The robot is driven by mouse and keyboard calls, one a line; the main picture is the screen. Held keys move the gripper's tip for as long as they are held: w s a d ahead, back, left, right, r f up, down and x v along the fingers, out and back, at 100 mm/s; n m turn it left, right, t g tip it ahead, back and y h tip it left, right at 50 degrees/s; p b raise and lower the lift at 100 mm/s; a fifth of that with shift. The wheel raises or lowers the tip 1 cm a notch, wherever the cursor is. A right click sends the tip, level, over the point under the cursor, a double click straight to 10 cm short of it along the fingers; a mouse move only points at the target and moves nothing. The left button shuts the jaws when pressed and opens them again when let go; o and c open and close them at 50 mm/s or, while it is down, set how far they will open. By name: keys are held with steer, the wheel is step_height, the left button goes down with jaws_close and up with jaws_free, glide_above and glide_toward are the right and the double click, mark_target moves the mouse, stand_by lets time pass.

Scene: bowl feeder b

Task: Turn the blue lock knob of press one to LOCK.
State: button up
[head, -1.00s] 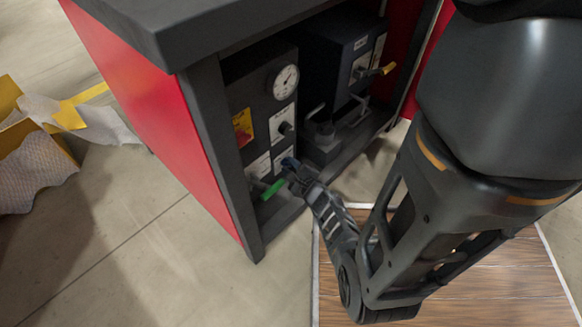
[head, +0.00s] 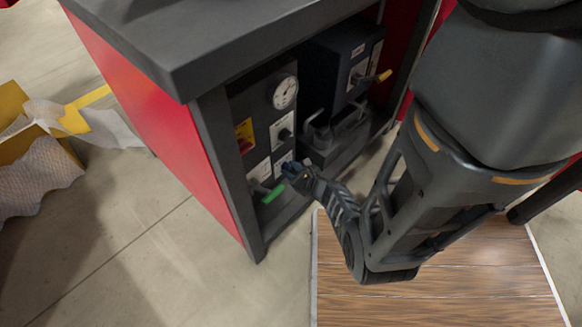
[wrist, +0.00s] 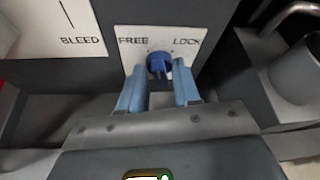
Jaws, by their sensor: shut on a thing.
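The blue lock knob (wrist: 159,64) sits on a white plate (wrist: 126,57) marked FREE at left and LOCK at right, in the wrist view. My gripper (wrist: 158,80) has its two blue fingers on either side of the knob and is shut on it. The exact direction in which the knob points is hard to tell. In the head view my gripper (head: 290,168) reaches the lower part of the dark front panel (head: 262,110), and its fingers hide the knob there.
A green-handled lever (head: 273,194) is close below my gripper. A BLEED plate (wrist: 62,30) lies left of the knob. A gauge (head: 285,92) and black knob (head: 285,133) are above. A second dark unit has a yellow lever (head: 384,75). The bench's front post (head: 228,170) stands at left.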

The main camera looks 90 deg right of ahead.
steer(key=shift+d+m+t+y+p, duration=0.1)
steer(key=shift+m+t+y+p, duration=0.4)
steer(key=shift+m, duration=0.5)
steer(key=m+t+y+b, duration=0.1)
steer(key=m, duration=0.1)
steer(key=m+t+y, duration=0.1)
steer(key=m, duration=0.1)
steer(key=m+t+b, duration=0.1)
steer(key=m, duration=0.1)
steer(key=shift+s+d+f+y+b, duration=0.2)
steer(key=shift+s+y+b, duration=0.1)
steer(key=shift+y, duration=0.1)
steer(key=o, duration=0.7)
steer(key=shift+s+r, duration=0.1)
